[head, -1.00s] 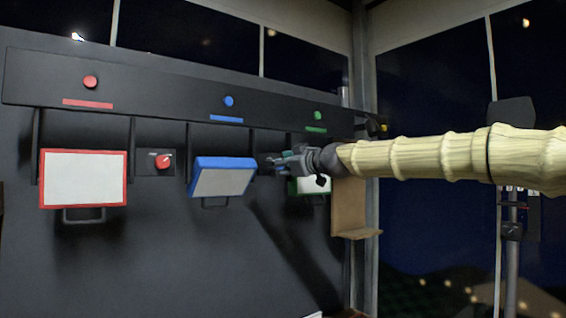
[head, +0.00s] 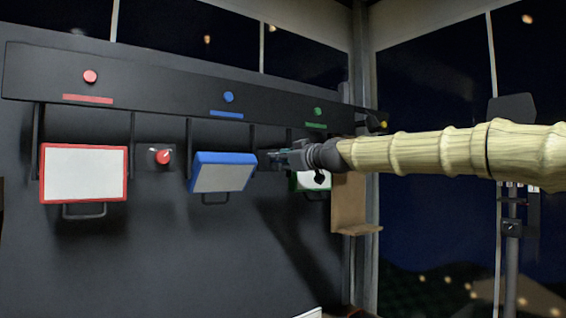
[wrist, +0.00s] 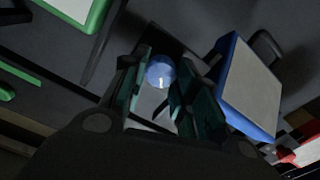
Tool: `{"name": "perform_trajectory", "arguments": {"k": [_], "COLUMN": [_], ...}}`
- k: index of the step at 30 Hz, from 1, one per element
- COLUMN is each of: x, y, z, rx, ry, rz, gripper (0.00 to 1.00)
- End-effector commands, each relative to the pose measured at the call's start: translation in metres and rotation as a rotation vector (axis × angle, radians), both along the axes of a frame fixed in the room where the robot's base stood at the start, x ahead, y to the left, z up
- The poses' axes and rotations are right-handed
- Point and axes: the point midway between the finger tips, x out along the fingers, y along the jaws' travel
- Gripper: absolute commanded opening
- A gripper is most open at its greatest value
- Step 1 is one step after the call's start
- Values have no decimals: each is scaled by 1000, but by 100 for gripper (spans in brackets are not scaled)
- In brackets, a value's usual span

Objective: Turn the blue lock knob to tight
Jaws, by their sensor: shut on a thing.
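The blue lock knob (wrist: 160,72) shows in the wrist view as a round blue cap between the two fingers of my gripper (wrist: 158,98). The fingers are shut on it, one on each side. In the head view my gripper (head: 284,159) reaches the dark wall panel just right of the blue-framed screen (head: 222,177) and hides the knob there. The blue-framed screen is tilted, and in the wrist view it stands right of the fingers (wrist: 250,85). The knob's pointer and tight mark cannot be made out.
A red knob (head: 163,157) sits between the red-framed screen (head: 84,174) and the blue one. The green-framed screen (head: 312,181) hangs partly behind my gripper. Red, blue (head: 229,97) and green buttons line the rail above. A brown bracket (head: 349,205) stands at right.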

Motion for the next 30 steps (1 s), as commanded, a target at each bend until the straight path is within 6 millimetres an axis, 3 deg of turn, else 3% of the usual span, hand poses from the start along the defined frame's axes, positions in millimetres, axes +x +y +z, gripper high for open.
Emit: {"name": "perform_trajectory", "arguments": {"k": [30], "x": [2], "y": [-4], "z": [2], "rx": [758], "ry": [546], "rz": [-1], "gripper": [6]}}
